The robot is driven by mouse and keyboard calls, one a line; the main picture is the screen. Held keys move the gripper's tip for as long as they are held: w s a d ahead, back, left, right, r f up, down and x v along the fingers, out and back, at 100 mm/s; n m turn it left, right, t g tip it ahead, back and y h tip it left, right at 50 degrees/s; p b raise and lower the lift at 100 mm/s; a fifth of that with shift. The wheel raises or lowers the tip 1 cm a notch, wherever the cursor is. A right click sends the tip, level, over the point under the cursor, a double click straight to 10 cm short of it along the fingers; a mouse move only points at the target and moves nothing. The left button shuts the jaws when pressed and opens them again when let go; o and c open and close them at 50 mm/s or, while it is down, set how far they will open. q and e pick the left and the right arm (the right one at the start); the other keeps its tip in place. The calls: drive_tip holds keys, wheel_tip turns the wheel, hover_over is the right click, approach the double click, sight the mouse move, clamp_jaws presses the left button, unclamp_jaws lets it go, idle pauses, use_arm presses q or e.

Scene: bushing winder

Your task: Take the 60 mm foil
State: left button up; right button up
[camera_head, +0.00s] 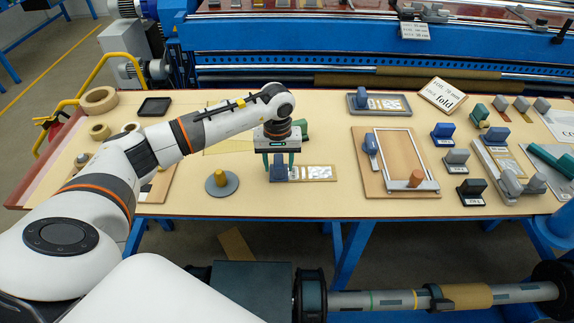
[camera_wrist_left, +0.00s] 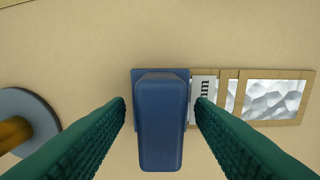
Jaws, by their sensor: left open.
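A foil piece (camera_head: 318,172) in a tan frame lies on the table with a blue handle block (camera_head: 279,174) at its left end. In the left wrist view the silvery foil (camera_wrist_left: 275,100) lies right of the blue block (camera_wrist_left: 160,130). Its label shows only "mm"; the number is hidden by my finger. My left gripper (camera_head: 278,163) points down over the block. In the wrist view its open green fingers (camera_wrist_left: 160,104) are on either side of the block, with a gap at each side. My right gripper is not in view.
A grey disc with a yellow knob (camera_head: 221,182) stands close to the left. A tray with another blue-handled foil (camera_head: 380,103) lies behind to the right. A wooden board with a frame (camera_head: 394,160) is at the right, beyond some clear table.

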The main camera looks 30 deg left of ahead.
use_arm(q)
drive_tip(key=c, duration=1.1)
drive_tip(key=shift+o, duration=0.2)
